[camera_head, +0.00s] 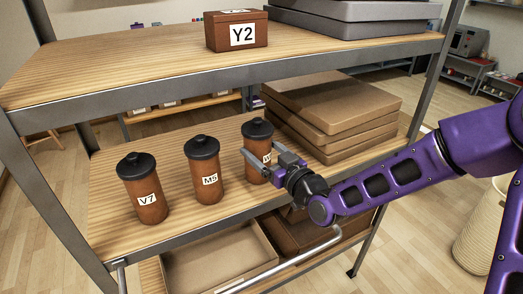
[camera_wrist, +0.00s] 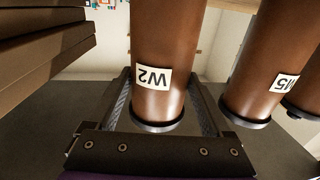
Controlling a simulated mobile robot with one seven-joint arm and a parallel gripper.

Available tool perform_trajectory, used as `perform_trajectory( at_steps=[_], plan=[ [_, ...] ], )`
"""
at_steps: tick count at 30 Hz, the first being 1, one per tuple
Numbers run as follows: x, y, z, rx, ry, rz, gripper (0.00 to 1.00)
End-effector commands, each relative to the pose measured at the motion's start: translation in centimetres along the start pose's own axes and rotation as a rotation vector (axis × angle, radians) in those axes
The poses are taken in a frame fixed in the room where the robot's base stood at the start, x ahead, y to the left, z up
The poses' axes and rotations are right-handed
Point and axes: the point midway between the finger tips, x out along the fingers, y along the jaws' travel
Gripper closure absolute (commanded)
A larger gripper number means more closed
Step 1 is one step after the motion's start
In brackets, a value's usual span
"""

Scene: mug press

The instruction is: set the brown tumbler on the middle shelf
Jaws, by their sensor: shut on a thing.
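Three brown tumblers with black lids stand in a row on the middle shelf (camera_head: 110,240). The W2 tumbler (camera_head: 257,140) is at the right end, with the M5 tumbler (camera_head: 205,168) in the middle and the V7 tumbler (camera_head: 145,190) at the left. My gripper (camera_head: 262,156) is shut on the W2 tumbler, one finger on each side. The wrist view shows the W2 tumbler (camera_wrist: 163,50) upside down between the fingers of my gripper (camera_wrist: 162,95). It looks upright, its base at shelf level, but I cannot tell whether it touches the shelf.
A stack of brown flat boxes (camera_head: 330,105) lies just right of the W2 tumbler. The upper shelf (camera_head: 130,65) holds a brown Y2 box (camera_head: 237,32) and grey cases (camera_head: 350,18). Below is an open box (camera_head: 215,262). Bare shelf lies in front of the tumblers.

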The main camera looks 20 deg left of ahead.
Motion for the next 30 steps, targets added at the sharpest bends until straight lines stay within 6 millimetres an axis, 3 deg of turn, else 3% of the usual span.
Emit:
perform_trajectory(
  at_steps=[6, 7, 9, 20, 30],
  plan=[
    [0.0, 0.0, 0.3, -0.001, 0.002, 0.0, 0.86],
    [0.0, 0.0, 0.3, 0.0, 0.0, 0.0, 0.12],
    [0.0, 0.0, 0.2, 0.0, 0.0, 0.0, 0.0],
    [-0.1, 0.1, -0.3, 0.0, -0.001, 0.001, 0.0],
    [-7.1, 0.1, -0.1, -0.002, -0.003, 0.003, 0.0]
  ],
)
